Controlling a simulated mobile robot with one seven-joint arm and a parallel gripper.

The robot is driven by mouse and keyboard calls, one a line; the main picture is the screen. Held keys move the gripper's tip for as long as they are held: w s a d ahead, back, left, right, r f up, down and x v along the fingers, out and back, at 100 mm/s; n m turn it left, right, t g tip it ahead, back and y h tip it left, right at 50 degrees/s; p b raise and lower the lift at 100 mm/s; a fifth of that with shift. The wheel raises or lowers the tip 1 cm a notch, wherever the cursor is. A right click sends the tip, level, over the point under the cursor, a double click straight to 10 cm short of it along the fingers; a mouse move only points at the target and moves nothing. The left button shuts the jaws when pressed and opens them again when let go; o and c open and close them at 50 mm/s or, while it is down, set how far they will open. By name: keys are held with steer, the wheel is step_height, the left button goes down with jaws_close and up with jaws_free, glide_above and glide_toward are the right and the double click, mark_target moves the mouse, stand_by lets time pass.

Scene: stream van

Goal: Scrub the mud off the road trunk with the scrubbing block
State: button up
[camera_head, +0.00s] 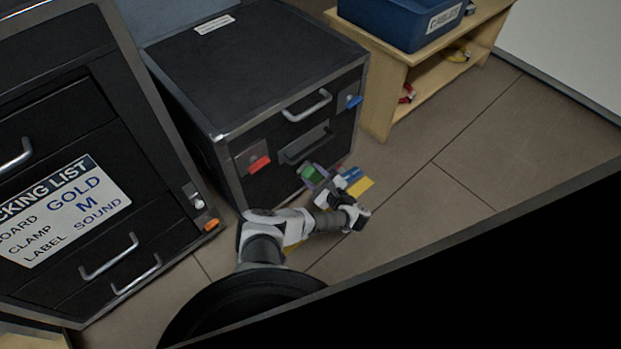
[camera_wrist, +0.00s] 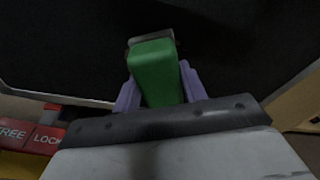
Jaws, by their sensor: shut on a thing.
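The black road trunk (camera_head: 255,58) stands in the middle of the head view, with metal edges, a silver handle and a recessed panel on its front. My gripper (camera_head: 318,181) is low in front of that face. It is shut on a green block (camera_head: 311,172), taken to be the scrubbing block. In the wrist view the green block (camera_wrist: 155,75) sits between the purple fingers, with a grey-brown edge at its far end. A dark face (camera_wrist: 230,45) fills the view beyond it. I cannot tell whether the block touches it. I cannot make out mud on the trunk.
A large black case (camera_head: 100,130) with a packing list and drawer handles stands at left. A wooden shelf (camera_head: 378,95) with a blue bin (camera_head: 400,22) stands behind right. Red (camera_head: 258,163) and blue (camera_head: 354,101) latches sit on the trunk front. Tiled floor (camera_head: 440,160) at right is clear.

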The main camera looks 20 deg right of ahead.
steer(key=shift+w+d+f+b, duration=0.1)
steer(key=shift+w+d+b, duration=0.2)
steer(key=shift+d, duration=0.3)
steer(key=shift+w+d+b, duration=0.2)
steer(key=shift+d+b, duration=0.15)
steer(key=shift+d, duration=0.2)
steer(key=shift+w+d, duration=0.15)
steer(key=shift+d, duration=0.2)
steer(key=shift+a, duration=0.1)
